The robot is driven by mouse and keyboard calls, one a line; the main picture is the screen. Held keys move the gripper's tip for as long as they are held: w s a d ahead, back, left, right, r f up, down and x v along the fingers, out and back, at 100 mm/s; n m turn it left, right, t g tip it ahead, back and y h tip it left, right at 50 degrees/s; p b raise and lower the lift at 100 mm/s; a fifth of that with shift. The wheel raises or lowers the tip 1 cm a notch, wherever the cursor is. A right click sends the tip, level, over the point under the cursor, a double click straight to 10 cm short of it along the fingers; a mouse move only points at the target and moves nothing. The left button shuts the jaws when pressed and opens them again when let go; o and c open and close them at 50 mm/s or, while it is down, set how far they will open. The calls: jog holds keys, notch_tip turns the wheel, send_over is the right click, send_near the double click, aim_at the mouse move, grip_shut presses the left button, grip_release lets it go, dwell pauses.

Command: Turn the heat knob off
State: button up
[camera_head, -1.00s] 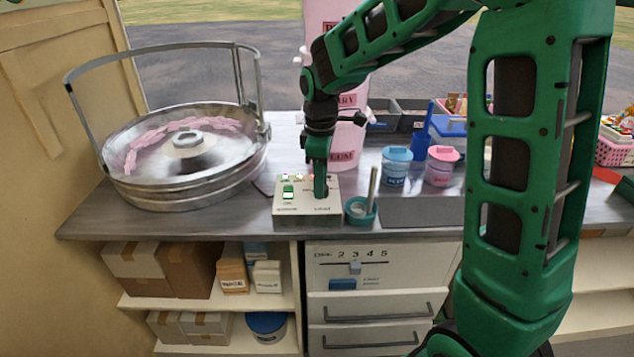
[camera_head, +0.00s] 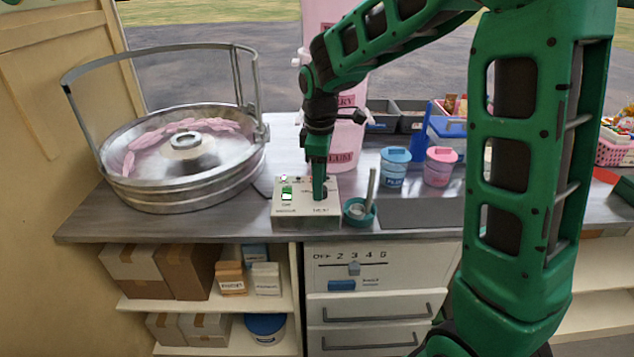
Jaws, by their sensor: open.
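The control box (camera_head: 292,213) is a small cream box on the grey counter with a green lit rocker switch on its left side and small lights at its back edge. My gripper (camera_head: 319,194) points straight down over the right part of the box, at or just above its top. The heat knob is hidden behind the gripper, and I cannot tell whether the fingers touch it. A label shows on the box's front edge below the gripper. The metal cotton candy pan (camera_head: 185,170) with pink floss inside stands to the left.
A teal cup with a stick (camera_head: 360,212) stands close to the box's right side. Blue (camera_head: 395,168) and pink (camera_head: 440,168) lidded tubs stand further right. A slider panel (camera_head: 355,268) is on the cabinet front below.

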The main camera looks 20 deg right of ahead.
notch_tip(320, 180, up, 10)
jog(key=shift+s+r, duration=0.15)
dwell(0.3)
jog(key=shift+a, duration=0.1)
jog(key=s+d+f+m, duration=0.2)
jog(key=s+d+m, duration=0.3)
jog(key=s, duration=0.5)
jog(key=s+d+f+m, duration=0.2)
jog(key=s+d+m, duration=0.4)
jog(key=s, duration=0.5)
jog(key=s+d+f+m, duration=0.3)
jog(key=s+d+m, duration=0.3)
jog(key=s, duration=0.4)
jog(key=shift+s+m+g, duration=0.3)
jog(key=shift+s+m, duration=0.05)
jog(key=shift+m, duration=0.55)
jog(key=shift+d+f, duration=0.1)
